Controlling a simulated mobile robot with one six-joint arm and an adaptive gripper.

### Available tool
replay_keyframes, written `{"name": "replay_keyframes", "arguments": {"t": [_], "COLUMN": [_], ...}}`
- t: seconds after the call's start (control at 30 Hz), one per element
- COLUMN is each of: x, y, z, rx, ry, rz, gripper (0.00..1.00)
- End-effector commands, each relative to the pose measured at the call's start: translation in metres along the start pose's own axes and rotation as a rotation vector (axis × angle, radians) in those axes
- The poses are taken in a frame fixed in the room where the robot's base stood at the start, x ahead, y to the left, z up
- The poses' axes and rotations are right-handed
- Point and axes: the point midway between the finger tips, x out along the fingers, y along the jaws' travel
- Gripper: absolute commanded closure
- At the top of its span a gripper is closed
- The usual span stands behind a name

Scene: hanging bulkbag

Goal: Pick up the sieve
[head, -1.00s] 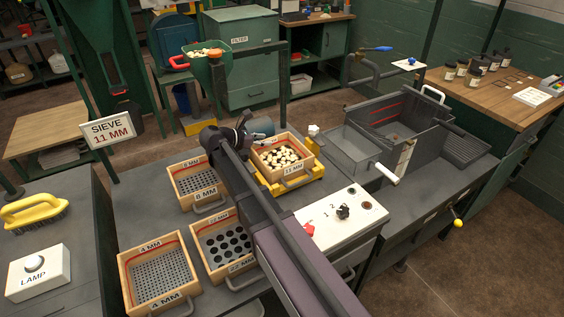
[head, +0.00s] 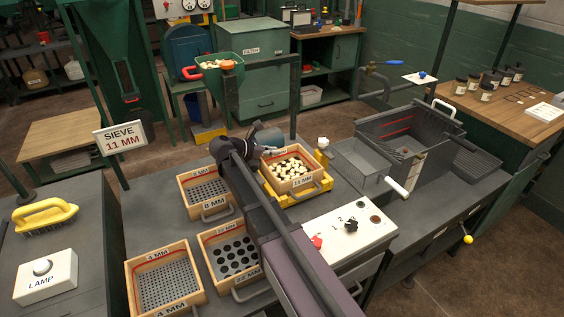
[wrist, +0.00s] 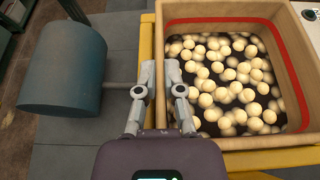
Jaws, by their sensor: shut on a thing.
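The sieve marked 11 MM (head: 292,186) is a square wooden box with a red line inside and several pale round balls in it. It sits on the yellow frame (head: 325,185) on the grey bench, and I cannot see any gap under it. My gripper (head: 266,152) is at its left side. In the wrist view my gripper (wrist: 160,76) has one finger on each side of the sieve's left wall (wrist: 160,100), shut on it. The sign (head: 123,137) reads SIEVE 11 MM.
Sieves marked 8 MM (head: 207,191), 22 MM (head: 231,252) and 4 MM (head: 166,282) stand to the left and in front. A blue-grey cylinder (wrist: 75,65) is close left of my gripper. A white control panel (head: 350,225) lies to the right.

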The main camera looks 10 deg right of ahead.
Motion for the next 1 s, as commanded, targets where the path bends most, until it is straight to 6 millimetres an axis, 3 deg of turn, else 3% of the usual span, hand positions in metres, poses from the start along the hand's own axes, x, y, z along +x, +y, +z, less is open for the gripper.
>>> {"name": "replay_keyframes", "arguments": {"t": [0.37, 1.0], "x": [-0.005, -0.028], "y": [0.000, 0.000], "z": [0.012, 0.069], "rx": [0.000, 0.000], "ry": [-0.001, -0.001], "rz": [0.000, -0.001], "gripper": [1.00, 1.00]}}
